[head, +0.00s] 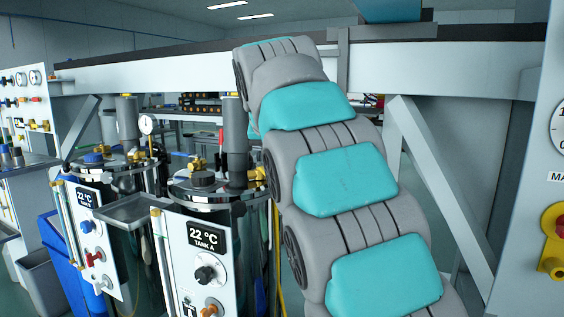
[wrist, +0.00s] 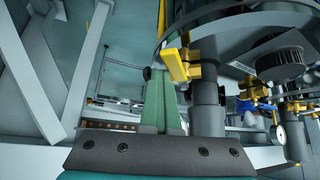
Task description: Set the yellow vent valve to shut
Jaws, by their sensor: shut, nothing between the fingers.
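A yellow lever handle (wrist: 177,65) on a brass valve body sits at the edge of a round tank lid in the wrist view. My gripper (wrist: 160,85) has its green fingers together with nothing between them. In the picture, the fingertips are just below and left of the yellow handle; I cannot tell whether they touch it. In the head view, a brass-yellow fitting (head: 258,175) shows at the right side of the TANK A lid, partly beside my arm. My arm hides the gripper in the head view.
TANK A (head: 207,236) has a 22 °C display and knobs. A second tank (head: 95,200) stands to its left. A grey vertical pipe (wrist: 208,110) stands close to the fingers. A blue-handled valve (wrist: 250,106) and a gauge (wrist: 281,134) are to the right. A white beam (head: 180,70) crosses behind.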

